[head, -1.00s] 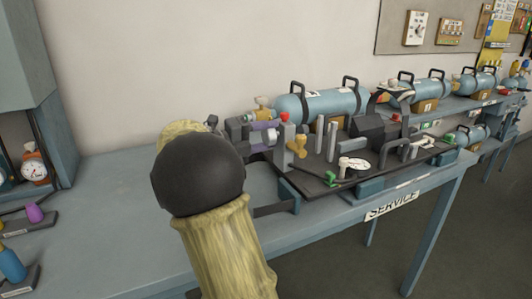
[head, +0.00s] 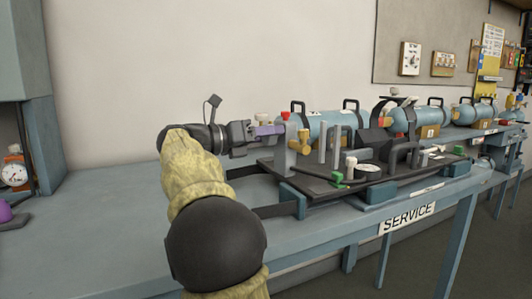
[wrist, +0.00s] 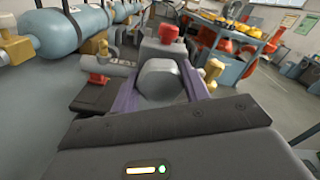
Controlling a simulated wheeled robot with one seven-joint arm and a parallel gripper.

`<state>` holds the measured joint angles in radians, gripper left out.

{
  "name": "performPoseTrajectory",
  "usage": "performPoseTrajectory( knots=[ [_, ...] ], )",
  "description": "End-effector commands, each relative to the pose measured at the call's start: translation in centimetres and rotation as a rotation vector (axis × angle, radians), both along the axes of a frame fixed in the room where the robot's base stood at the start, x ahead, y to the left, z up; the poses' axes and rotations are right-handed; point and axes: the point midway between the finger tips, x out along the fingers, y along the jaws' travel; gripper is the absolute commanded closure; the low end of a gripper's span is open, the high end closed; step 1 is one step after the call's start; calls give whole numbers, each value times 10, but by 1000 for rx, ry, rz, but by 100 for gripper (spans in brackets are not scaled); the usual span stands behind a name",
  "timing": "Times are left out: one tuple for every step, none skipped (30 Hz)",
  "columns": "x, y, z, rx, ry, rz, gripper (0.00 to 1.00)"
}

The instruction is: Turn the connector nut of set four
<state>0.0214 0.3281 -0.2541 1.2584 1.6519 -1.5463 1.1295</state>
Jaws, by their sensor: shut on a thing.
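A grey six-sided connector nut (wrist: 158,82) sits between the purple fingers of my gripper (wrist: 160,72) in the wrist view. The fingers are shut on it, one along each side. In the head view my gripper (head: 270,130) reaches from the left, level, to the left end of the dark breathing set frame (head: 262,165). The nut is mostly hidden there by the fingers and a grey post (head: 281,140). A red knob (wrist: 169,33) stands just beyond the nut. I cannot read a set number on this frame.
The frame lies on a blue bench with a SERVICE sign (head: 407,217). An orange valve (head: 302,143), a round gauge (head: 367,169) and upright posts crowd it.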

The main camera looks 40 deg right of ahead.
Motion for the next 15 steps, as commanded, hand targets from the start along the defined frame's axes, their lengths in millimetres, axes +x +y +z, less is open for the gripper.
performPoseTrajectory(
  knots=[
    [1,0,-8,-10,-47,1,77],
    [0,0,-8,-17,-75,0,77],
    [0,0,-8,-26,-111,0,77],
    [0,0,-8,-32,-139,0,77],
    [0,0,-8,-39,-166,0,77],
    [1,0,-8,-48,-204,1,77],
    [1,0,-7,-54,-231,1,77],
    [1,0,-7,-61,-259,1,77],
    [0,0,-7,-70,-295,1,77],
    [0,0,-7,-77,-323,0,77],
    [0,0,-7,-84,-351,0,77],
    [0,0,-7,-93,-387,0,77],
    [0,0,-6,-100,-416,0,77],
    [0,0,-6,-106,-443,1,77],
    [0,0,-6,-115,-480,0,77]
  ],
)
